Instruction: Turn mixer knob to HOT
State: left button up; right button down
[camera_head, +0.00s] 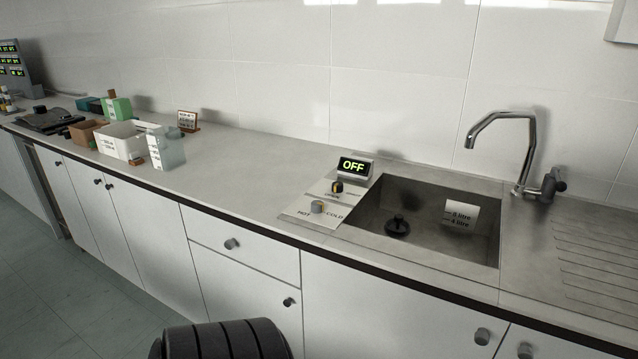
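A white control panel (303,209) lies on the counter just left of the sink. Its front knob (317,207) is grey with a yellowish face and sits between a HOT label on the left and a COLD label on the right. Its pointer direction is too small to tell. A second knob (337,187), dark with a yellow mark, sits behind it; its labels are hard to read. A small display (353,167) behind the knobs reads OFF in green. Neither gripper is in view, and nothing touches the knobs.
A sink (375,222) with a dark plug (397,226) and a level label (461,216) lies right of the panel. A chrome tap (533,150) stands behind. Boxes, including a white bin (122,141), stand far left. Knobbed cabinet fronts (245,255) line the counter's front.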

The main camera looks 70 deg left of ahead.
aim_at(317, 206)
jog(key=u, duration=2.1)
